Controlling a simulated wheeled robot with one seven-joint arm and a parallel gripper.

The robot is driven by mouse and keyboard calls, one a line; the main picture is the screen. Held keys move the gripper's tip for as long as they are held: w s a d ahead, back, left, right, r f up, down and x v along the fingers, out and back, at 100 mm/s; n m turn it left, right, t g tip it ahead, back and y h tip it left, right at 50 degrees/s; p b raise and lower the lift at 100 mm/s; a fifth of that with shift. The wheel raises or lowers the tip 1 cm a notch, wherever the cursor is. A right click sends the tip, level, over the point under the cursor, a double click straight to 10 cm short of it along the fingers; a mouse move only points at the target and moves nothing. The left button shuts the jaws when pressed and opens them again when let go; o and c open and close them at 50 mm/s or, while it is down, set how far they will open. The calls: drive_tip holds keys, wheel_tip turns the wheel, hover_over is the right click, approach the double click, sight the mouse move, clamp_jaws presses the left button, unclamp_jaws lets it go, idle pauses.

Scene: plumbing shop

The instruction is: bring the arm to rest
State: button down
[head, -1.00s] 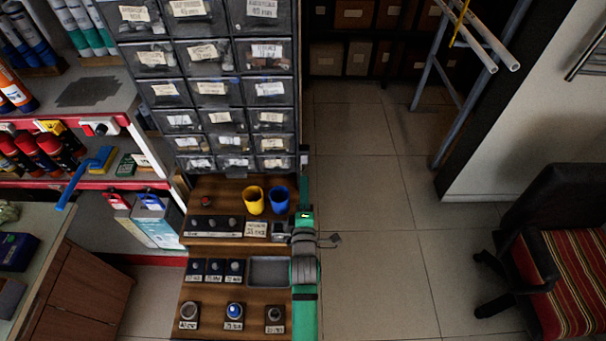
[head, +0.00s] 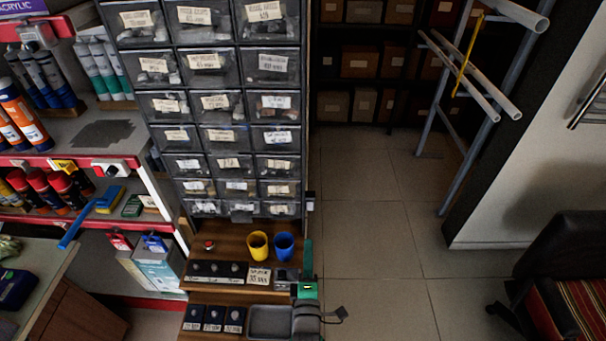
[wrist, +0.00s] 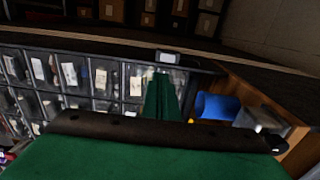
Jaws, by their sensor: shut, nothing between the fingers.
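My gripper (head: 308,247) shows at the lower middle of the head view, with its narrow green fingers pointing away from me. It lies just right of the stepped wooden stand's edge, beside the blue cup (head: 284,247). In the wrist view my gripper's green fingers (wrist: 162,92) are together and hold nothing. They reach up in that picture in front of the drawer cabinet. Part of my arm is cut off by the bottom edge of the head view.
The drawer cabinet (head: 222,104) stands behind the wooden stand (head: 215,299), which holds a yellow cup (head: 257,246), labelled fittings and a grey tray (head: 270,322). Open tiled floor (head: 375,230) lies to the right. A chair (head: 570,265) and a pipe rack (head: 467,105) stand further right.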

drive_tip(key=s+a+m+g, duration=0.1)
drive_tip(key=s+m, duration=0.7)
drive_tip(key=s, duration=0.9)
drive_tip(key=s+a+m+g+y, duration=0.1)
drive_tip(key=s+a+m, duration=0.2)
drive_tip(key=s+m, duration=0.6)
drive_tip(key=shift+s+r+g, duration=0.3)
drive_tip(key=shift+s+g, duration=0.1)
drive_tip(key=shift+s, duration=4.35)
